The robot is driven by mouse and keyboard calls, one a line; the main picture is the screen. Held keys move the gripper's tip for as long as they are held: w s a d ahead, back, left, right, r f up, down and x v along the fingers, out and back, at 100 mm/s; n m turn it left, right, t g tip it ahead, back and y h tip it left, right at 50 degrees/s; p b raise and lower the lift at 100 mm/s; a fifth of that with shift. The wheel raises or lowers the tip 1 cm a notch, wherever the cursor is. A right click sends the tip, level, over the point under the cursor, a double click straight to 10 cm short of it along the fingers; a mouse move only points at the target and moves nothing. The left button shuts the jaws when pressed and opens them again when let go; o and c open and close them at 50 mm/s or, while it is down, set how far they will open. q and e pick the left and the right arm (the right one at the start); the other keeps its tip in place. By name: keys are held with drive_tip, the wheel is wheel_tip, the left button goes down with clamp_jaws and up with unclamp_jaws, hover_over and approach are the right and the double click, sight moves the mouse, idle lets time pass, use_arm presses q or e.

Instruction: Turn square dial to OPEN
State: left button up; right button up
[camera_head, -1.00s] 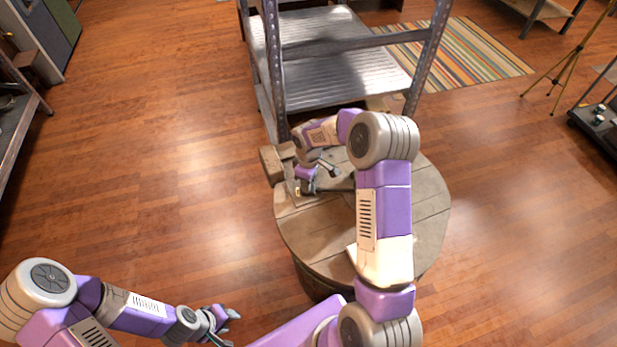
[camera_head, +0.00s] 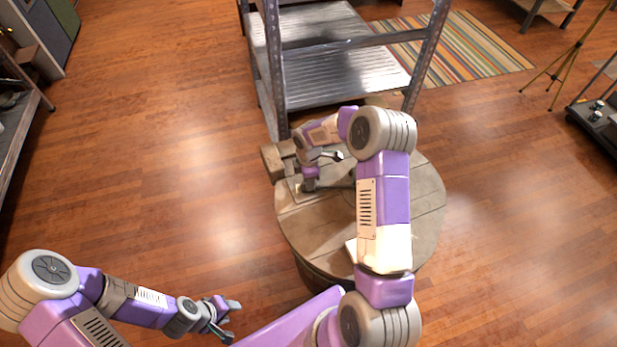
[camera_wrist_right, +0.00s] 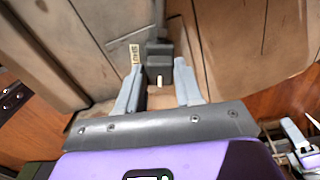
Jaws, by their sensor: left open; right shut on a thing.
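The square dial (camera_wrist_right: 158,61) is a small dark block with a pale mark on its near side, seen in the right wrist view. A yellowish label (camera_wrist_right: 135,55) with dark letters lies to its left; I cannot read it surely. My right gripper (camera_wrist_right: 158,77) is shut on the dial, one grey finger on each side. In the head view my right gripper (camera_head: 309,188) points down at the far left of the round wooden top, and the dial is hidden there. My left gripper (camera_head: 232,320) is open and empty, low over the floor left of the barrel.
The round wooden barrel top (camera_head: 415,215) lies beneath my right arm. Wooden blocks (camera_head: 273,160) stand at its far left edge. A metal shelf rack (camera_head: 345,75) stands just behind. The wooden floor to the left is clear.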

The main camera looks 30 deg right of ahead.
idle(0.4)
drive_tip(key=o, duration=1)
drive_tip(key=shift+o, duration=0.2)
drive_tip(key=shift+r, duration=0.1)
wheel_tip(320, 180, up, 7)
drive_tip(key=shift+r+p, duration=0.2)
drive_tip(key=shift+p, duration=0.65)
drive_tip(key=shift+r, duration=0.1)
